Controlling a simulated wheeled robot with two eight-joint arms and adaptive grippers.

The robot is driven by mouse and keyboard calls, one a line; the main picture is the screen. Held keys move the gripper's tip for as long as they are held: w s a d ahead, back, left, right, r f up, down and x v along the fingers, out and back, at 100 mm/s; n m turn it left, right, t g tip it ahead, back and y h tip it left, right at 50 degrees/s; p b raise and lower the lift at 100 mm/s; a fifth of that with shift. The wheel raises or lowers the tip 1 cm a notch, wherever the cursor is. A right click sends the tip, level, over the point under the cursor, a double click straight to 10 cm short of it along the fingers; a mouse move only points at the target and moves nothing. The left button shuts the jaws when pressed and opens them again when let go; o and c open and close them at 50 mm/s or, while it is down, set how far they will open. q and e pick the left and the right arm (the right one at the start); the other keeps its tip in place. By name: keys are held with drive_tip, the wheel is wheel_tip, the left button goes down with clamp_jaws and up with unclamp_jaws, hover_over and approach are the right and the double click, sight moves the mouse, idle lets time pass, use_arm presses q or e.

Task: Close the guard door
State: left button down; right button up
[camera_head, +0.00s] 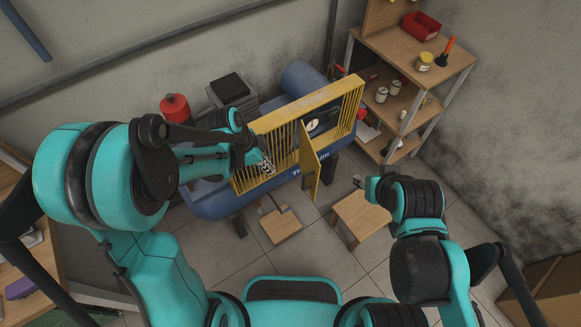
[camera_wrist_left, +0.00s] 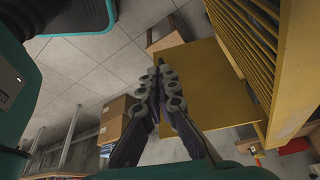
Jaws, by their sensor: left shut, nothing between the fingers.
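The guard door (camera_head: 310,165) is a yellow panel. It stands open, swung out from the yellow barred guard (camera_head: 270,130) on the blue compressor tank (camera_head: 212,200). A gauge (camera_head: 312,125) shows in the opening behind it. My left gripper (camera_head: 266,168) is shut and empty in front of the bars, left of the door. In the left wrist view the shut fingertips (camera_wrist_left: 164,72) overlap the door panel (camera_wrist_left: 218,85); I cannot tell whether they touch it. My right gripper (camera_head: 360,182) is right of the door, apart from it, and too small to read.
A wooden stool (camera_head: 360,215) stands on the floor right of the door, and a small wooden block (camera_head: 280,226) lies below the tank. A shelf (camera_head: 440,75) with jars and a red bin (camera_head: 421,26) is at the right. Tiled floor in front is partly clear.

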use_arm(q)
drive_tip(key=w+d+f+m+b, duration=0.1)
drive_tip(key=d+f+b, duration=0.3)
drive_tip(key=d+f, duration=0.4)
wheel_tip(320, 180, down, 2)
drive_tip(key=shift+w+f, duration=0.15)
drive_tip(key=shift+w, duration=0.1)
drive_tip(key=shift+d, duration=0.1)
drive_tip(key=shift+d, duration=0.1)
